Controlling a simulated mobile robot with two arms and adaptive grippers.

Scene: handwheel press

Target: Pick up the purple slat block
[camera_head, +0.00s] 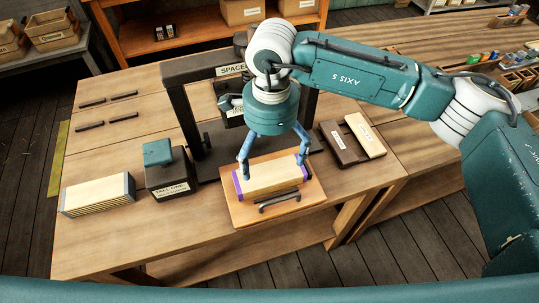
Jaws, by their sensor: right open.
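The purple slat block (272,181) is a pale wooden block with purple ends. It lies on a light wooden board (240,216) at the front of the bench, below the press frame. My right gripper (272,166) points down over the block, open. One finger is by its left purple end and the other by its right end. I cannot tell whether the fingertips touch it. The far side of the block is partly behind the fingers. My left gripper is not in view.
A dark handle (279,200) sits at the board's front. The dark press frame (186,112) stands behind. To the left are a dark box with a teal top (167,181) and a grey-ended slat block (98,195). Dark and pale slabs (343,144) lie to the right.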

